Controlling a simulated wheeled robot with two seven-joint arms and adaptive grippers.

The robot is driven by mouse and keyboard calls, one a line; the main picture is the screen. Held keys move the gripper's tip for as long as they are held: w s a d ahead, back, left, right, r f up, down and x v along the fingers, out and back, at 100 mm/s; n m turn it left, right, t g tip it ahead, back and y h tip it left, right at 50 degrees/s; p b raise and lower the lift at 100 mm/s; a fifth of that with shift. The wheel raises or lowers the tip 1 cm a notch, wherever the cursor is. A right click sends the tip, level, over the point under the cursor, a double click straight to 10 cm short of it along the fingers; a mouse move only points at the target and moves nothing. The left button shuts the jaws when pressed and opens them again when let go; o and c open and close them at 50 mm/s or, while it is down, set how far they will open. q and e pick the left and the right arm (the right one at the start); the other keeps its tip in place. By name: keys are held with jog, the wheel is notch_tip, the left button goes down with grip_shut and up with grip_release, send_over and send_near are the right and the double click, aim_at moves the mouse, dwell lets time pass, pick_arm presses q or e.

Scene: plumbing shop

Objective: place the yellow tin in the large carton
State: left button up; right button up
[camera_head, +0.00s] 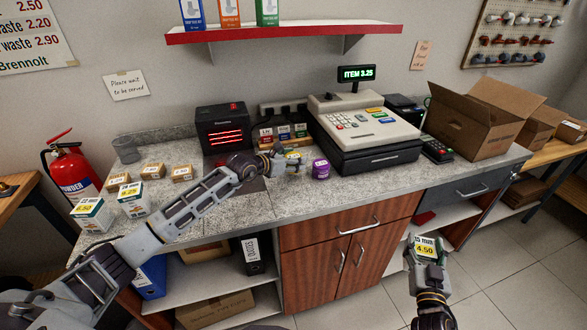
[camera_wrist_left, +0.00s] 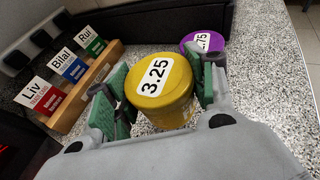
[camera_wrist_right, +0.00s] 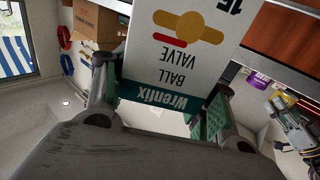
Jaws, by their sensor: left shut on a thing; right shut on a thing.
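The yellow tin (camera_wrist_left: 162,85), its lid marked 3.25, is between the green-padded fingers of my left gripper (camera_wrist_left: 160,95), which is shut on it. In the head view my left gripper (camera_head: 288,163) is over the counter before the register and mostly hides the tin. I cannot tell whether the tin touches the counter. The large carton (camera_head: 462,129) stands open on the counter's right end, flaps up. My right gripper (camera_head: 426,258) is shut on a white ball valve box (camera_wrist_right: 180,50) marked 4.50, in front of the counter, below its top.
A purple tin (camera_head: 320,169) stands just right of my left gripper. The cash register (camera_head: 365,135) and card terminal (camera_head: 437,150) lie between there and the carton. Name cards (camera_wrist_left: 68,70) stand behind the tin. Several small boxes (camera_head: 131,197) occupy the counter's left end.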

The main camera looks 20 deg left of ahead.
pick_arm(q)
jog(key=shift+f, duration=1.8)
jog(key=shift+f, duration=0.15)
jog(key=o, duration=1.1)
jog(key=shift+v, duration=6.05)
jog(key=shift+o, duration=0.5)
jog(key=shift+w, duration=0.1)
